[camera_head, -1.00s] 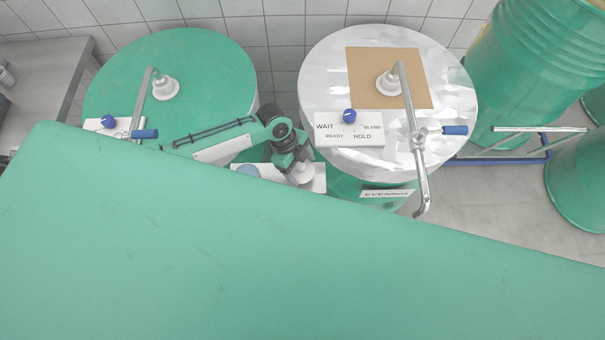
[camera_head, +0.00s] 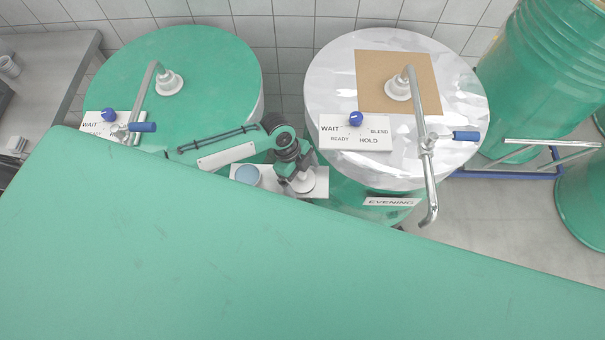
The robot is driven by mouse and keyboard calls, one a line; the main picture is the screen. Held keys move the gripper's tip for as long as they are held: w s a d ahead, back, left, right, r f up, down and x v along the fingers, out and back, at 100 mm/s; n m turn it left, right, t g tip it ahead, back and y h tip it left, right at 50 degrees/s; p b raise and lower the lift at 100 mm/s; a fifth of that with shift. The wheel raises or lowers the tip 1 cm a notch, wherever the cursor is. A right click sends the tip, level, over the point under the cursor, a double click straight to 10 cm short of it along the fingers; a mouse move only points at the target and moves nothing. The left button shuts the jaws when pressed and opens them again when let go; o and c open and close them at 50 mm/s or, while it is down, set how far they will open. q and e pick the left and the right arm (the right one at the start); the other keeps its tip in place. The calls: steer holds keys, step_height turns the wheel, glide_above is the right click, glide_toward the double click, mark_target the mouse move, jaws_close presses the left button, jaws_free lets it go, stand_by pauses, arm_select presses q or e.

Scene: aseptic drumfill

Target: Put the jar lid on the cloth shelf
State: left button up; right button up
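My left gripper (camera_head: 293,177) points down over a small white shelf (camera_head: 272,187) between two drums. A white round piece (camera_head: 304,183) shows right at its fingertips; I cannot tell whether it is the jar lid, or whether it is gripped or only lies below. A pale blue round thing (camera_head: 247,175) sits on the left part of the same shelf, apart from the gripper; I cannot tell whether it is a jar, a lid or a cloth. My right gripper is not in view. No shelf is clearly marked as the cloth shelf.
A green-topped drum (camera_head: 215,75) stands left, a silvery-topped drum (camera_head: 330,80) right, each with a bent metal pipe and a blue handle. A sign reading EVENING (camera_head: 391,202) hangs on the right drum. A large green surface (camera_head: 250,260) hides the foreground. A grey bench (camera_head: 60,70) is far left.

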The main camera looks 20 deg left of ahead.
arm_select(q)
steer(key=shift+r, duration=0.15)
steer(key=shift+a+r+p, duration=0.15)
steer(key=shift+r+p, duration=0.4)
steer(key=p+v, duration=0.7)
steer(key=v, duration=0.4)
steer(key=shift+p, duration=0.3)
steer(key=shift+f, duration=0.15)
